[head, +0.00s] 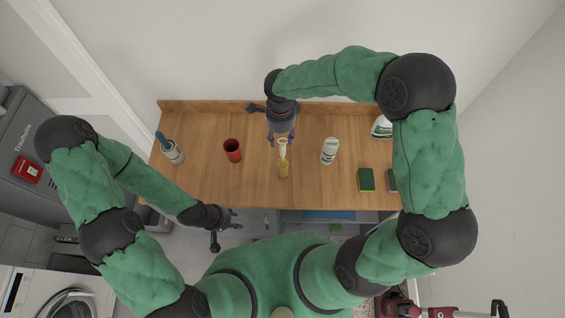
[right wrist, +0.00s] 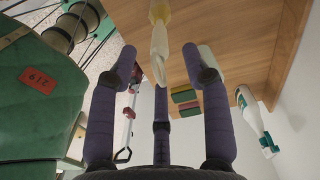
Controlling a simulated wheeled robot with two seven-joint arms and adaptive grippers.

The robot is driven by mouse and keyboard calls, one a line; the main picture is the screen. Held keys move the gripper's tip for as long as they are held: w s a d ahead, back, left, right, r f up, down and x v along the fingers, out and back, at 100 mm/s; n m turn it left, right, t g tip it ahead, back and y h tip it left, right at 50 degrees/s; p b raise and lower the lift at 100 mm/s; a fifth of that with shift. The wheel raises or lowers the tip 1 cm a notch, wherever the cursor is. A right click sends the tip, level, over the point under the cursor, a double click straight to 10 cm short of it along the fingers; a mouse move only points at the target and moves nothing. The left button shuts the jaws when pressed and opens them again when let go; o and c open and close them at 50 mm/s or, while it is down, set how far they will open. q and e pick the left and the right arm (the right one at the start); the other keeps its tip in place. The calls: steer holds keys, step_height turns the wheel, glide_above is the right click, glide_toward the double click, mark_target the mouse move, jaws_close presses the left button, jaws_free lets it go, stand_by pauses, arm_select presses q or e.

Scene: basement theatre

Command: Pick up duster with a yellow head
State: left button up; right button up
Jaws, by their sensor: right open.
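The duster with a yellow head (head: 283,168) lies on the wooden table, its pale handle pointing to the back and its yellow head to the front. In the right wrist view its handle (right wrist: 159,52) shows between my spread fingers, with the yellow head at the top edge. My right gripper (head: 281,139) is open at the handle end, with nothing clasped; I cannot tell whether a finger touches it. My left gripper (head: 224,226) is in front of the table's front edge, away from the duster; its finger state is unclear.
On the table (head: 200,135) stand a red cup (head: 233,150), a white bottle (head: 330,150), a container with a blue-handled brush (head: 172,150), a green-and-yellow sponge (head: 366,180) and a spray bottle (head: 381,127). A wall rises behind. Bare wood separates the duster from the cup and bottle.

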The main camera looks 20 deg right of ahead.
mark_target(282, 143)
steer(key=f, duration=0.3)
steer(key=f+p, duration=0.1)
steer(key=shift+s+d+f, duration=0.2)
steer(key=shift+s+f, duration=0.05)
steer(key=shift+w+f, duration=0.1)
steer(key=shift+f, duration=0.35)
jaws_close()
